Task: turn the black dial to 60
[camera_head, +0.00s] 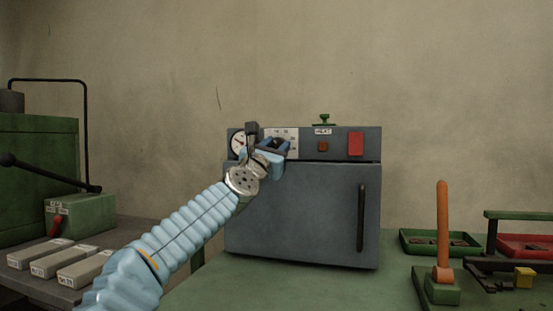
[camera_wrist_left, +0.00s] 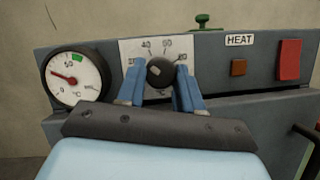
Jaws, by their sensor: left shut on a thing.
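The black dial (camera_wrist_left: 160,71) sits on a white scale plate (camera_wrist_left: 131,47) on the grey oven's (camera_head: 300,212) front panel. The left wrist view shows 40, 60 and 80 marks around it. A light mark on the dial's face points toward the upper left; I cannot tell the exact setting. My left gripper (camera_wrist_left: 160,84) has its two blue fingers on either side of the dial, shut on it. In the head view my left gripper (camera_head: 274,147) covers most of the dial. My right gripper is not in view.
A round gauge (camera_wrist_left: 75,79) with a red needle is left of the dial. A HEAT label, brown button (camera_wrist_left: 239,67) and red switch (camera_wrist_left: 290,60) are to its right. The oven's black door handle (camera_head: 361,217) sticks out. An orange-handled lever (camera_head: 443,225) stands at the right.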

